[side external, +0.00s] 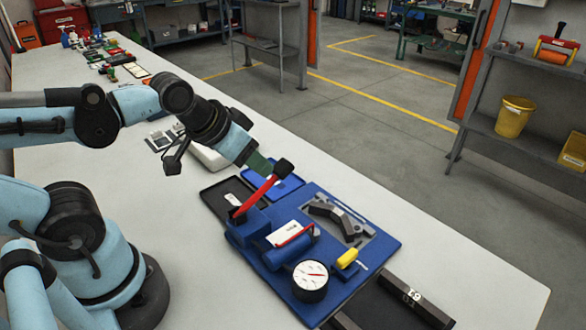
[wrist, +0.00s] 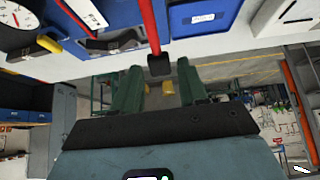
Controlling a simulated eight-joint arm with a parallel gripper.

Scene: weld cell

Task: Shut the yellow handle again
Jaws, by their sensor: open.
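A short yellow handle (side external: 347,258) sits on the right front part of a blue fixture (side external: 383,238). It lies at a slant, and I cannot tell whether it is shut. It also shows at the upper left of the wrist view (wrist: 50,45). A long red lever (side external: 256,197) with a black knob (side external: 284,168) stands tilted up on the same fixture. My gripper (side external: 266,163) is at the knob, away from the yellow handle. In the wrist view its green fingers (wrist: 159,72) are open, with the knob (wrist: 159,64) between their tips. Contact is not clear.
A round white gauge (side external: 310,275) stands beside the yellow handle. A grey angled metal part (side external: 340,217) lies in the fixture's recess. A dark tray (side external: 222,198) and a blue tray (side external: 284,187) lie behind. Dark rails (side external: 395,305) lie in front. The table (side external: 150,225) at left is bare.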

